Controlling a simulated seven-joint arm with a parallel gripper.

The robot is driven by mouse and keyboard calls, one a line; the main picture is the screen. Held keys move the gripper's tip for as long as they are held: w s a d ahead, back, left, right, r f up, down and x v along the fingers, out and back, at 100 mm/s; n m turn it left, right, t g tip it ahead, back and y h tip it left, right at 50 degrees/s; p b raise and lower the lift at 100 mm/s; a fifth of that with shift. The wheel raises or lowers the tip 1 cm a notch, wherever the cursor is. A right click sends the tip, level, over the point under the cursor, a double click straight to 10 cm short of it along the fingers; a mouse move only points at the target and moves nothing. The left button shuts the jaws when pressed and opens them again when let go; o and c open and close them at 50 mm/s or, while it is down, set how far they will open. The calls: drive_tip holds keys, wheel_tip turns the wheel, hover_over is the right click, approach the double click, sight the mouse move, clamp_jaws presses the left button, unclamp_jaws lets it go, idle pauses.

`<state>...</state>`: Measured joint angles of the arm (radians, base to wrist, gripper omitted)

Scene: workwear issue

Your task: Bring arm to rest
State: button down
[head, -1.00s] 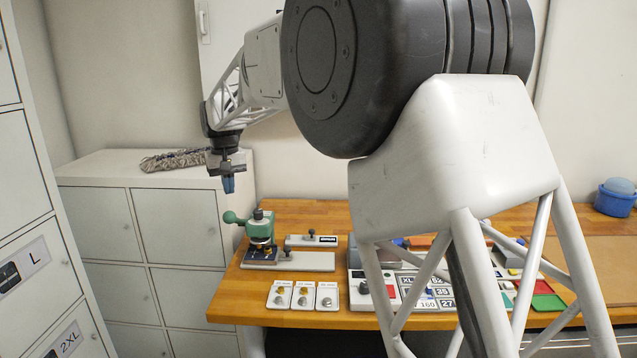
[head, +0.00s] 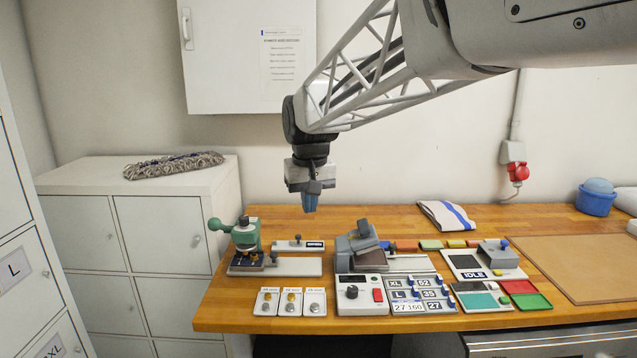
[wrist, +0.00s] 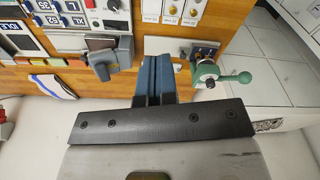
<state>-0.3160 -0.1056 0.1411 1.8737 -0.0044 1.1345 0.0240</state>
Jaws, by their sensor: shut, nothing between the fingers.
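My gripper (head: 310,203) hangs pointing down in the head view, above the back of the wooden workbench (head: 440,222). Its blue fingers are together with nothing between them. In the wrist view the closed fingers (wrist: 154,78) point toward the bench, with the green-handled press (wrist: 207,72) to their right and the grey heat-press-like device (wrist: 101,62) to their left. The fingers appear apart from everything on the bench.
The green press (head: 245,236) and grey device (head: 358,244) stand below my gripper. A folded striped cloth (head: 447,216), a blue tub (head: 596,198) and a brown mat (head: 580,266) lie to the right. A white wall cabinet (head: 225,60) hangs behind; lockers (head: 160,230) stand left.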

drive_tip(key=s+d+f+m, duration=0.1)
drive_tip(key=s+d+f, duration=0.3)
drive_tip(key=s, duration=0.6)
drive_tip(key=s+d+f+m+t, duration=0.1)
drive_tip(key=s+d+f, duration=0.3)
drive_tip(key=s+d, duration=0.5)
drive_tip(key=s+d+f+m, duration=0.1)
drive_tip(key=s+d+f, duration=0.3)
drive_tip(key=s, duration=0.9)
drive_tip(key=d, duration=0.3)
drive_tip(key=shift+d+m+h, duration=0.25)
drive_tip(key=shift+m+h, duration=0.05)
